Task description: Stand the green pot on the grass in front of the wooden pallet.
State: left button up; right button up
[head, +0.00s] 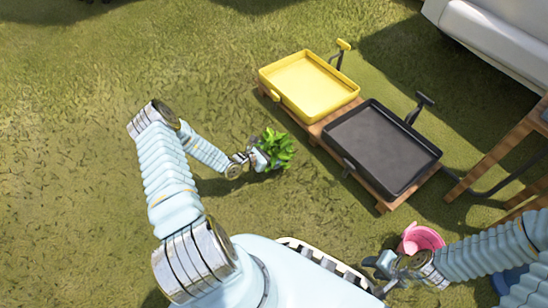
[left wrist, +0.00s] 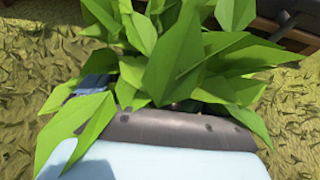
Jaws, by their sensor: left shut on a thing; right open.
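A leafy green plant (head: 277,147) is at my left gripper (head: 258,160) in the head view. The gripper is shut at its base, where the green pot is hidden by the gripper and leaves. The leaves also fill the top of the left wrist view (left wrist: 180,60). The plant is over the grass, just left of the wooden pallet (head: 318,130), apart from it; I cannot tell whether the pot touches the ground.
A yellow tray (head: 308,84) and a black tray (head: 384,148) rest on the pallet. A wooden table or bench (head: 490,160) stands at the right, and a white vehicle-like body (head: 490,35) at the upper right. Open grass (head: 90,120) lies to the left.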

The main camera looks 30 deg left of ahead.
pick_arm(q)
jog(key=shift+f, duration=0.75)
jog(key=shift+f, duration=0.15)
jog(key=o, duration=0.9)
jog(key=shift+s+a+r, duration=0.15)
jog(key=shift+s+r, duration=0.15)
jog(key=shift+r, duration=0.05)
jog(key=shift+p+v, duration=1.3)
jog(key=shift+v, duration=4.35)
